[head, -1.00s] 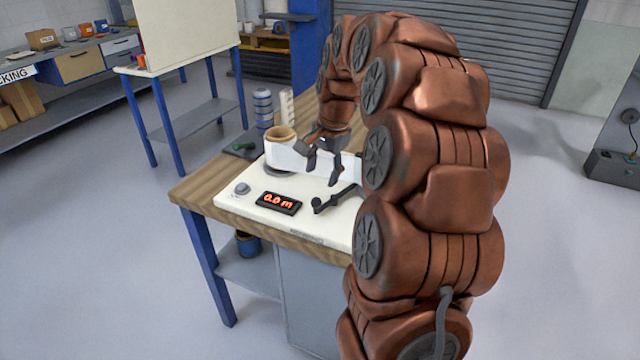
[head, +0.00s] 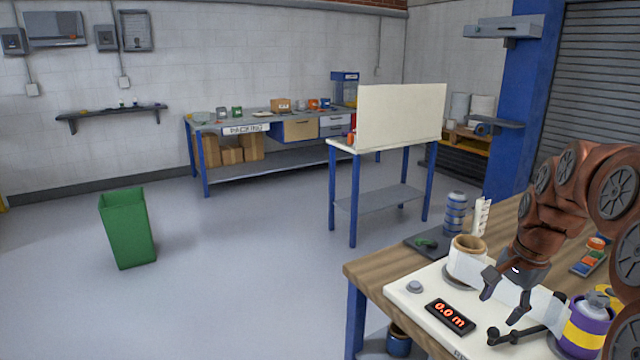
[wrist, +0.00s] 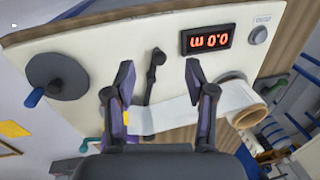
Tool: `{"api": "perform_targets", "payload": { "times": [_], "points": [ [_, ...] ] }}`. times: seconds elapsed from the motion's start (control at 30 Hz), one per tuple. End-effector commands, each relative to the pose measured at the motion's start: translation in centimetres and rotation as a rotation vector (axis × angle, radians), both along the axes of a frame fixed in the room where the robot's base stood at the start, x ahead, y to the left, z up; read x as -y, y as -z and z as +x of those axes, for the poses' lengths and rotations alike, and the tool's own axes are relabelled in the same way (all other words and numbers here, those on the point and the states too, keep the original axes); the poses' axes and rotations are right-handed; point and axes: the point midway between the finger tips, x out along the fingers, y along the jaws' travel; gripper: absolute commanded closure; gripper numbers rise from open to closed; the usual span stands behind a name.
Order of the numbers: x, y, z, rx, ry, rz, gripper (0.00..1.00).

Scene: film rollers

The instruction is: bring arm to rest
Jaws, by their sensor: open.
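My gripper (head: 503,302) is open and empty, with its fingers pointing down over the white machine top (head: 405,292). In the wrist view its two fingers (wrist: 160,78) are spread apart, with a dark lever (wrist: 154,70) showing between them. A white film strip (wrist: 176,113) runs from the white roll with a brown core (wrist: 243,97) and passes beneath the fingers. In the head view the white roll (head: 467,262) stands left of my gripper. My copper arm (head: 560,205) is bent over the bench from the right. Whether the fingers touch the film cannot be told.
A side table with a pale panel (head: 400,118) stands behind. A green bin (head: 127,228) stands on open floor at left.

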Motion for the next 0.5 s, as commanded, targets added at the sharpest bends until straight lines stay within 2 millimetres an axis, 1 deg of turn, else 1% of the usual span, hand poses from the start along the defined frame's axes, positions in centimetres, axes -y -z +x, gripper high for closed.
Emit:
{"api": "perform_targets", "payload": {
  "times": [0.03, 0.07, 0.1, 0.17, 0.2, 0.27, 0.3, 0.37, 0.4, 0.47, 0.5],
  "points": [
    [-2.1, -0.9, -0.8, -0.007, -0.068, -0.006, 0.45],
    [-3.3, -1.0, -1.4, -0.014, -0.111, -0.009, 0.45],
    [-4.9, -1.1, -2.2, -0.026, -0.171, -0.012, 0.45],
    [-7.2, -1.4, -3.5, -0.039, -0.259, -0.02, 0.45],
    [-8.6, -1.5, -4.6, -0.051, -0.316, -0.023, 0.45],
    [-10.5, -1.6, -6.1, -0.065, -0.399, -0.03, 0.45],
    [-11.8, -1.6, -7.2, -0.075, -0.455, -0.033, 0.45],
    [-13.4, -1.6, -8.9, -0.092, -0.537, -0.038, 0.45],
    [-14.5, -1.6, -10.2, -0.102, -0.591, -0.041, 0.45],
    [-15.8, -1.5, -12.1, -0.118, -0.67, -0.046, 0.45],
    [-16.6, -1.4, -13.3, -0.13, -0.722, -0.05, 0.45]
  ]
}}
